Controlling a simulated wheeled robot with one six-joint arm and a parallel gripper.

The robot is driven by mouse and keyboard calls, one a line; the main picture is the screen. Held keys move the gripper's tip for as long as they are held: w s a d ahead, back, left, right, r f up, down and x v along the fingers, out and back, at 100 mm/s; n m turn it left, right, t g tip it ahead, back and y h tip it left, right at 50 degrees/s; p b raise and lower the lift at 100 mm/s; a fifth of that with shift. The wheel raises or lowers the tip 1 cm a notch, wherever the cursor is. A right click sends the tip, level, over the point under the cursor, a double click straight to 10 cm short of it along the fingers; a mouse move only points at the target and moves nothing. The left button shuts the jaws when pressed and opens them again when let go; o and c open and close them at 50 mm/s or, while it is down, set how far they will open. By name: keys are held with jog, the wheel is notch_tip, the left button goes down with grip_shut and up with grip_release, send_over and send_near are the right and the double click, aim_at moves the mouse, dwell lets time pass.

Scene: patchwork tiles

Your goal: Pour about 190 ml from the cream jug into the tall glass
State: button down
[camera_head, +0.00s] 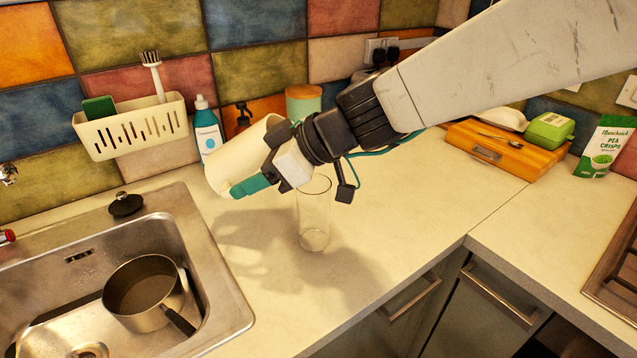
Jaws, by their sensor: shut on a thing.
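The cream jug (230,160) is held in the air, tilted, left of and above the tall glass. My gripper (252,183) is shut on it, with a teal finger along the jug's side. The jug's inside and contents cannot be seen from here. The tall glass (314,222) is clear and stands upright on the cream worktop, just right of and below my gripper. My gripper and wrist partly cover the area above its rim. I see no liquid stream, and the glass looks empty.
A sink (196,240) with a saucepan (146,292) is at left. A black plug (126,204), a blue bottle (207,130) and a lidded canister (303,102) stand behind. A wooden box (500,150) and green packet (604,147) are at right. Worktop right of the glass is clear.

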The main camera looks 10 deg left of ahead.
jog(key=shift+d+f+y, duration=0.15)
jog(key=shift+f+y, duration=0.1)
jog(key=shift+y, duration=0.45)
jog(key=shift+d+r+y+p, duration=0.4)
jog(key=shift+y+p, duration=0.1)
jog(key=shift+y, duration=0.3)
dwell(1.2)
jog(key=shift+w+d+r+y+p, duration=0.1)
jog(key=shift+d+r+y+p, duration=0.2)
jog(key=shift+d+y+p, duration=0.35)
dwell(3.6)
jog(key=shift+a+f+h, duration=0.15)
jog(key=shift+a+h, duration=0.3)
jog(key=shift+a, duration=0.2)
jog(key=h, duration=0.3)
jog(key=shift+a+f, duration=0.35)
jog(key=shift+a, duration=0.05)
jog(key=shift+r+h, duration=0.1)
jog(key=shift+h, duration=0.3)
